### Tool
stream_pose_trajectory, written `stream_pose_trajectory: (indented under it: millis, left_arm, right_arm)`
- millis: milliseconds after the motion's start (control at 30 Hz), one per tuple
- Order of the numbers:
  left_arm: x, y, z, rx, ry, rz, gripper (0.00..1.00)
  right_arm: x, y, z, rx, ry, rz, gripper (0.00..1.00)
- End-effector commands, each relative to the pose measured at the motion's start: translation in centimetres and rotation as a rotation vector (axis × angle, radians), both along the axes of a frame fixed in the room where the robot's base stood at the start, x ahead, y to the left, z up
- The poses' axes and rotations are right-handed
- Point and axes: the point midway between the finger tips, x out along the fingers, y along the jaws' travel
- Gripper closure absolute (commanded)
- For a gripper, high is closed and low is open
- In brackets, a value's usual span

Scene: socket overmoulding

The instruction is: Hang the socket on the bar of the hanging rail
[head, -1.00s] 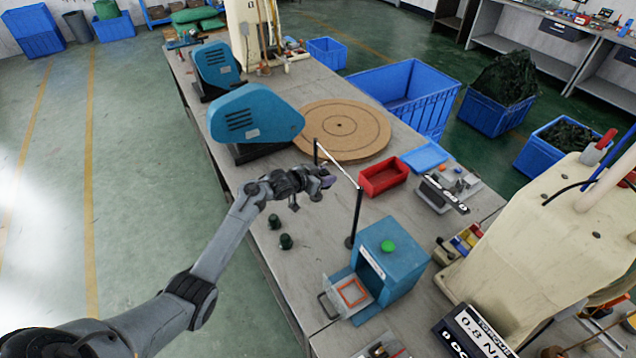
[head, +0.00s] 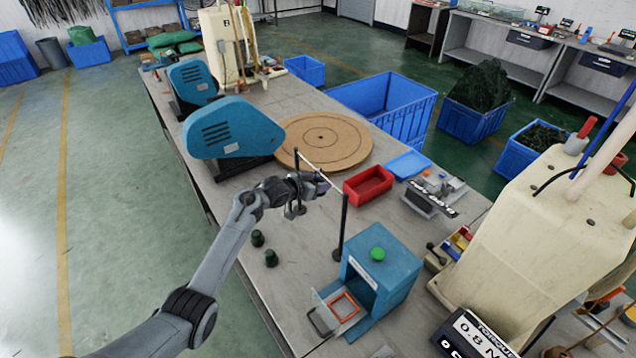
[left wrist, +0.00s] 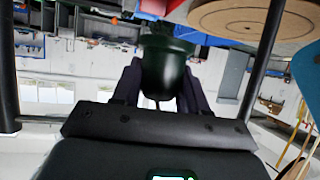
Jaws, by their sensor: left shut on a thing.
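My left gripper (head: 318,187) is at the hanging rail, close beside its thin pale bar (head: 321,172). In the left wrist view the gripper (left wrist: 160,85) is shut on a dark green, cup-shaped socket (left wrist: 167,68). In the head view the held socket is mostly hidden and too small to make out. The rail has two dark upright posts (head: 342,228); a post also shows in the left wrist view (left wrist: 264,60). I cannot tell whether the socket touches the bar. My right gripper is not in view.
Two dark green sockets (head: 257,238) (head: 271,258) stand on the table left of the rail. A red bin (head: 368,186), a round wooden board (head: 330,150) and a blue press box (head: 385,262) with a green button surround it. Bare tabletop lies front left.

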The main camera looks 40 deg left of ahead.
Motion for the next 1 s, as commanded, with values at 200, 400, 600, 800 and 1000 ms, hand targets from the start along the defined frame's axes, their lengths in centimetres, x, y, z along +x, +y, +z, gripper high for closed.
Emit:
stream_pose_trajectory:
  millis: [200, 400, 600, 800, 1000]
  left_arm:
    - [0.0, 0.01, -0.11, 0.001, -0.001, 0.0, 0.92]
    - [-0.01, 0.02, -0.11, 0.001, -0.001, 0.0, 0.51]
    - [-0.01, 0.01, -0.11, 0.001, -0.001, 0.0, 0.27]
    - [-0.01, 0.01, -0.15, 0.0, 0.0, 0.0, 0.27]
    - [-0.62, 0.11, 0.19, 0.002, 0.0, -0.001, 0.27]
  right_arm:
    - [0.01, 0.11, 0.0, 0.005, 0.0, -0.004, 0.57]
    - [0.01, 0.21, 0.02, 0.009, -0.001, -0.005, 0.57]
    - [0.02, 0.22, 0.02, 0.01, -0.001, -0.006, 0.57]
    - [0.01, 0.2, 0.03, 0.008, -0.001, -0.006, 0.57]
    - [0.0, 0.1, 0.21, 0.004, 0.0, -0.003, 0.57]
